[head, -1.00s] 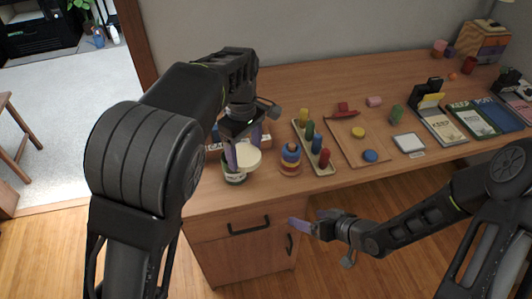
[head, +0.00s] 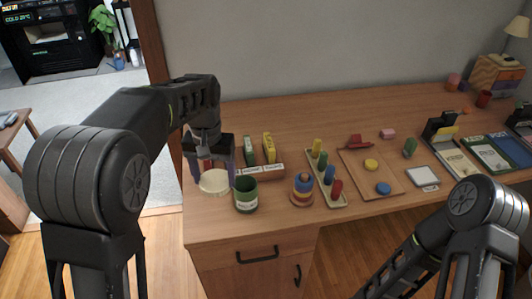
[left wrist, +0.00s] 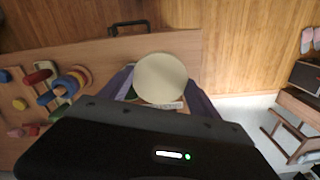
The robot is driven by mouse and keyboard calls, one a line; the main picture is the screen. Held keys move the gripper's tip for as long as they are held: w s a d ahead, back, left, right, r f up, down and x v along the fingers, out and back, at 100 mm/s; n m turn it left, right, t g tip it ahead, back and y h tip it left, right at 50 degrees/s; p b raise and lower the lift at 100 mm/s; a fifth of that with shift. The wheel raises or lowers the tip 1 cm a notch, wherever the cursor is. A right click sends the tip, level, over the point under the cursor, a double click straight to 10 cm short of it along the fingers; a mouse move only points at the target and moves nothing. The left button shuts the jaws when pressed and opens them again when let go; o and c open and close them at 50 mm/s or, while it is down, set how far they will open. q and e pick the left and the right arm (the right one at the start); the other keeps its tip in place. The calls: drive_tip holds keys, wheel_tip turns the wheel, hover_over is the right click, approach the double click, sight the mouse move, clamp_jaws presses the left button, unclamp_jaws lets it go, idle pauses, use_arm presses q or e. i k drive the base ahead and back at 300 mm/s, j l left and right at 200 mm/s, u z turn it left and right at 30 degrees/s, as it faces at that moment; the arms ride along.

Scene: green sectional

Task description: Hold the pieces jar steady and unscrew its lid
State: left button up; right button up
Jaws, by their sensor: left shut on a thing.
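The pieces jar (head: 246,197) is green with a pale label. It stands upright and open near the desk's front left edge. My left gripper (head: 213,178) is shut on the round cream lid (head: 214,183), left of the jar and apart from it. In the left wrist view the lid (left wrist: 160,78) sits between the purple fingers and hides most of what lies beneath. My right arm is at the lower right of the head view, and its gripper is out of frame.
A labelled tray (head: 262,171) with small boxes stands behind the jar. A ring stack (head: 302,190) and a peg tray (head: 340,200) stand to the jar's right. The desk's left edge is close to the lid. A drawer handle (head: 258,254) sticks out below.

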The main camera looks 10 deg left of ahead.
sight(245, 191)
drive_tip(key=z, duration=1.2)
drive_tip(key=i+l, duration=0.25)
drive_tip(key=i, duration=0.2)
drive_tip(key=i+l, duration=0.2)
drive_tip(key=i, duration=0.2)
drive_tip(key=i+l, duration=0.25)
drive_tip(key=i, duration=0.7)
